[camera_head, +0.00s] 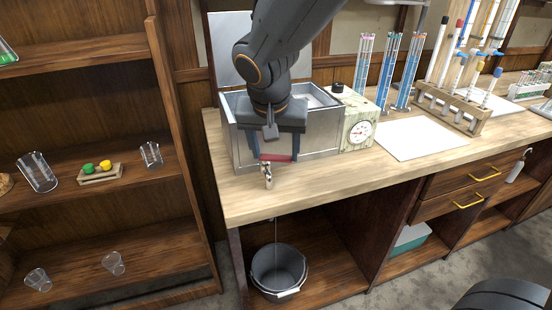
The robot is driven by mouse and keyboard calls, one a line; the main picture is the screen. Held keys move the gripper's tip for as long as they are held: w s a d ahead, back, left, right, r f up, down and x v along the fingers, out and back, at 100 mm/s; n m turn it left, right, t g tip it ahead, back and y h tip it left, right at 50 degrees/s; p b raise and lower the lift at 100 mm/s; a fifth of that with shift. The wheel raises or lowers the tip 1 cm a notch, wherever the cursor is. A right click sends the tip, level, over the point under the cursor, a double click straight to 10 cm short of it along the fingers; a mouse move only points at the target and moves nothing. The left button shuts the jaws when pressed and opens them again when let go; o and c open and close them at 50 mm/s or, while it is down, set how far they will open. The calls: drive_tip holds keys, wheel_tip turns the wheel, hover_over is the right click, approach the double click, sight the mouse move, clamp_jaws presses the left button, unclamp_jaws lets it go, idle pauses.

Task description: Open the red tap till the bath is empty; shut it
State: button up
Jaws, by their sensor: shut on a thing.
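The metal bath (322,139) stands on the wooden bench at its left end. A metal spout (268,176) sticks out low on its front, over the bench edge. My gripper (276,152) is in front of the bath, pointing down, shut on the red tap handle. Only a strip of the red tap (277,157) shows below the jaws. My arm hides most of the bath's inside, so I cannot tell the water level. A dark bucket (279,270) stands on the lower shelf below the spout. A thin pale vertical line shows above the bucket; I cannot tell whether it is water.
A control box with a dial (359,132) adjoins the bath's right side. A white sheet (417,138) lies on the bench. Racks of glass tubes stand behind and right, including a wooden rack (462,110). Shelves with glassware (37,172) stand at the left. The bench front is clear.

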drive_tip(key=m+b, duration=0.1)
drive_tip(key=m+h+b, duration=0.1)
drive_tip(key=m, duration=0.1)
drive_tip(key=a+m+b, duration=0.1)
drive_tip(key=shift+s+g+h, duration=0.3)
drive_tip(key=shift+s, duration=0.05)
drive_tip(key=m, duration=0.2)
drive_tip(key=m+g+h, duration=0.1)
drive_tip(key=m, duration=0.1)
drive_tip(key=a+m, duration=0.1)
drive_tip(key=shift+s+m+g+h, duration=0.3)
drive_tip(key=shift+m, duration=0.1)
drive_tip(key=o, duration=1)
drive_tip(key=shift+o, duration=0.2)
